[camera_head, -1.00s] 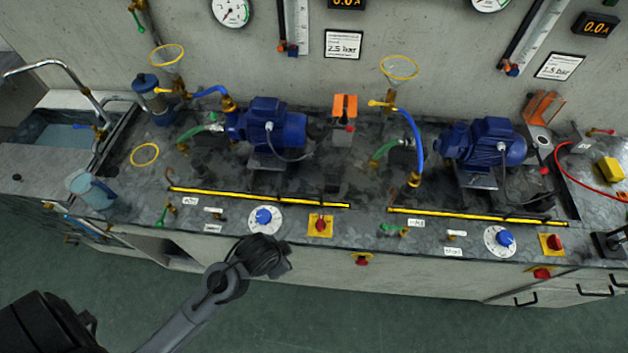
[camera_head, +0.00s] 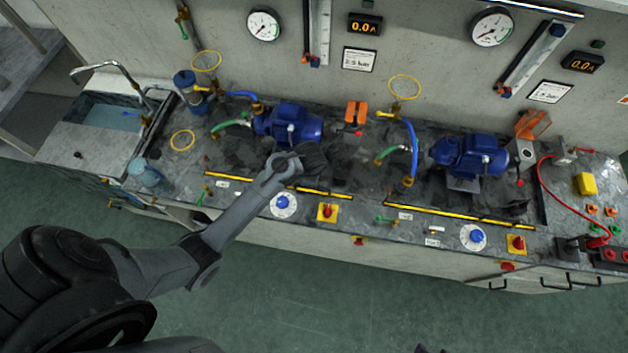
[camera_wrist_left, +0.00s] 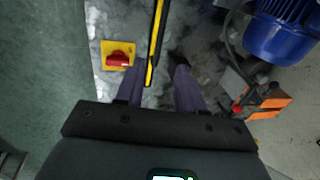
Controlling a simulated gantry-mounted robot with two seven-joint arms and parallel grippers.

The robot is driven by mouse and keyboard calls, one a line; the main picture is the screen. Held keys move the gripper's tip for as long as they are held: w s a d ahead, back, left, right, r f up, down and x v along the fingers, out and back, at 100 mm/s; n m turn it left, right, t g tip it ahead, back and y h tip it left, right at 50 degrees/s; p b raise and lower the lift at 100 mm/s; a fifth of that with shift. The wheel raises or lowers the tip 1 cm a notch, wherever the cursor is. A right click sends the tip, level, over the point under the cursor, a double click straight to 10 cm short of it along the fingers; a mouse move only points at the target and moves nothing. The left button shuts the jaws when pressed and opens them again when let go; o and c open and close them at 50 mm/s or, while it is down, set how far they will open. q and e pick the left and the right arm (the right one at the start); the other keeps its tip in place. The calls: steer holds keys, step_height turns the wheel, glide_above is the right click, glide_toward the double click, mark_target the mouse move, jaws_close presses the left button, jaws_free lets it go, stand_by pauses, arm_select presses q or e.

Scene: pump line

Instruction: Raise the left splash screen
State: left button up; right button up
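The left splash screen shows as a yellow-and-black edge bar (camera_head: 238,178) running along the front of the bench before the left blue pump. Its clear pane is hard to make out. The bar lies low, near the bench top. My right gripper is not in view.
The left pump (camera_head: 289,124) stands behind the bar. A blue dial (camera_head: 283,205) and a red switch on a yellow plate (camera_head: 327,212) sit in front of it. A second yellow bar (camera_head: 455,217) fronts the right pump (camera_head: 468,157). An orange-topped part (camera_head: 355,113) stands behind.

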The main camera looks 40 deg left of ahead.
arm_select(q)
steer(key=shift+w+a+f+b, duration=0.2)
steer(key=shift+w+f+b, duration=0.1)
steer(key=shift+f, duration=1.4)
steer(key=shift+w+a+f+b, duration=0.15)
steer(key=shift+w+f+b, duration=0.1)
steer(key=shift+f, duration=1.4)
steer(key=shift+w+a+f+b, duration=0.2)
steer(key=shift+w+f+b, duration=0.1)
steer(key=shift+f, duration=1.4)
steer(key=shift+c, duration=0.3)
jaws_close()
